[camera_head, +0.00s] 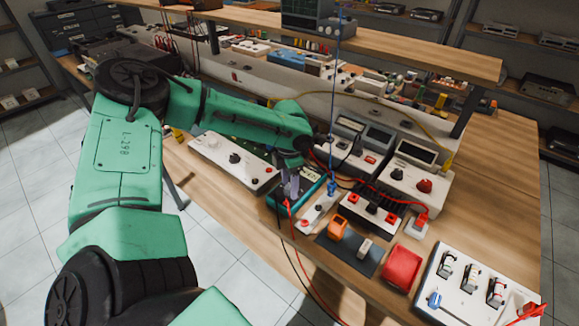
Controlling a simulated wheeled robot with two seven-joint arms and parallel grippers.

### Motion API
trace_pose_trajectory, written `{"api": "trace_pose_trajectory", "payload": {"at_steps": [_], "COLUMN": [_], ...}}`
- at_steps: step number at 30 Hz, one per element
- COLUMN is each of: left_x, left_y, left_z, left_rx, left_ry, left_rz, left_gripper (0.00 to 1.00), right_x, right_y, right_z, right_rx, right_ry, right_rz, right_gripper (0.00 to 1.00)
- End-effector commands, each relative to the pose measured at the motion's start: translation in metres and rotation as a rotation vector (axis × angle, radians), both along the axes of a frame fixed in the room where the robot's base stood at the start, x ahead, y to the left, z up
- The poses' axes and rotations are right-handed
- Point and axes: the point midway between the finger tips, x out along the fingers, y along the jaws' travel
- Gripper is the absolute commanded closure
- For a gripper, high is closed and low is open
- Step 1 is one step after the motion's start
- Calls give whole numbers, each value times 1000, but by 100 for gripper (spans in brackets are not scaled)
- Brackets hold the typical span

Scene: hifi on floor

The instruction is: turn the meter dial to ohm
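A dark meter with teal edges (314,183) lies on the wooden bench near its front edge, in the middle of the head view. Red and black leads run from it over the front of the bench. My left gripper (289,194) points down over the left part of this meter, with its fingertips at or just above the meter's face. The fingers look close together, but whether they are open or shut, or touch a dial, is too small to tell. The dial is not visible; the gripper and wrist cover part of the meter. My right gripper is not in view.
A white box with black knobs (232,160) stands left of the meter. A narrow white switch box (317,212) stands close on its right. Bench instruments (407,172), a red block (402,267) and a switch panel (470,287) lie further right. Cables cross the bench.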

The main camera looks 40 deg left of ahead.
Motion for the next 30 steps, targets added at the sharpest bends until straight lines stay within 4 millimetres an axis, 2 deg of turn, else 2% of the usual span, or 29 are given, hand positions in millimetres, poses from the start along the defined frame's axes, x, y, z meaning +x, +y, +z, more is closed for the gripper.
{"api": "trace_pose_trajectory", "payload": {"at_steps": [6, 10, 14, 21, 25, 30], "left_x": [1, 1, 1, 1, 0, 0], "left_y": [0, 0, 0, 0, 0, 0], "left_z": [2, 16, 46, 116, 139, 146], "left_rx": [0, -1, -3, -2, 0, 0], "left_ry": [-2, -5, -5, -2, -1, 0], "left_rz": [0, 1, 1, 1, 1, 1], "left_gripper": [37, 37, 37, 37, 37, 37], "right_x": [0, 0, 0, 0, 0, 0], "right_y": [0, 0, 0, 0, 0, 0], "right_z": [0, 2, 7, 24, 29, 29], "right_rx": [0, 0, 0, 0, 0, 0], "right_ry": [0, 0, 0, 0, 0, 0], "right_rz": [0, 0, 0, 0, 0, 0], "right_gripper": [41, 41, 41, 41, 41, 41]}}
